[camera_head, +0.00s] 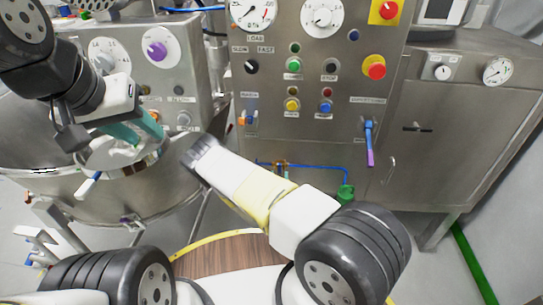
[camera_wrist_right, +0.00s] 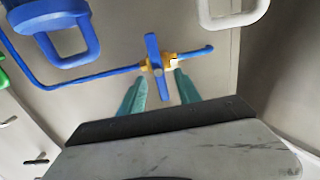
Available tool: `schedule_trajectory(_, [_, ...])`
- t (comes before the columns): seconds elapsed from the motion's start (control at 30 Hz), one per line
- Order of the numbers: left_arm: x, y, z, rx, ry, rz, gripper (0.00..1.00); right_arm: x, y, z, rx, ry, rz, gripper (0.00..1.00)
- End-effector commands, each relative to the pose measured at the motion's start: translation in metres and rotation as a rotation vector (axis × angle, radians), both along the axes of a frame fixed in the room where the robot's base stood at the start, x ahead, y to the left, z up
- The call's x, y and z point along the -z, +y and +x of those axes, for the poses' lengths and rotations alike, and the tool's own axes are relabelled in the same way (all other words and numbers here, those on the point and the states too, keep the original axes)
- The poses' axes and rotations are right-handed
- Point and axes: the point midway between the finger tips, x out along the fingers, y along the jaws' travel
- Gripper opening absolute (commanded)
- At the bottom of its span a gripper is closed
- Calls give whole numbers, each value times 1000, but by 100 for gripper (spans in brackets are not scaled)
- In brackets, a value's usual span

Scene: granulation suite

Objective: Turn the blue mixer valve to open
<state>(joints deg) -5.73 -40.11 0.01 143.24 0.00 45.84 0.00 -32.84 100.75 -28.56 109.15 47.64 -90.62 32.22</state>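The blue mixer valve, taken here as the blue-handled one, shows in the right wrist view with a straight blue handle (camera_wrist_right: 153,50) on a yellow brass body (camera_wrist_right: 171,62). The handle stands roughly across its thin blue pipe. My right gripper (camera_wrist_right: 160,92) is open; its two teal fingers lie either side of the handle's line, just short of the valve, with no grip visible. In the head view, the brass body (camera_head: 281,167) shows low under the panel, partly behind my right arm; the right fingers are hidden. My left gripper (camera_head: 138,130) is over the steel vessel; its closure is unclear.
The steel control panel (camera_head: 330,85) carries gauges, buttons and a blue-purple lever (camera_head: 370,145). A green valve (camera_head: 345,193) is right of the brass body. In the wrist view, a large blue loop handle (camera_wrist_right: 78,58) and a white loop handle (camera_wrist_right: 262,10) flank the valve.

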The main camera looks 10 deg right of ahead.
Motion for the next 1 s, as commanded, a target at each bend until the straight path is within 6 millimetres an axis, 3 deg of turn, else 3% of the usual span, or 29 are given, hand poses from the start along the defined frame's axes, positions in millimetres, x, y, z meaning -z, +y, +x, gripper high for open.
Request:
schedule_trajectory(0.2, [0, 0, 0, 0, 0, 0, 36, 0, -8, 26, 1, 0, 1, 40])
schedule_trajectory(0.57, [0, 0, 0, 0, 0, 0, 36, 0, -9, 32, 1, 1, 0, 40])
schedule_trajectory(0.77, [0, 0, 0, 0, 0, 0, 36, 0, -9, 32, 1, 2, 1, 0])
schedule_trajectory(1.0, [0, 0, 0, 0, 0, 0, 36, 0, -9, 32, 1, 3, -2, 0])
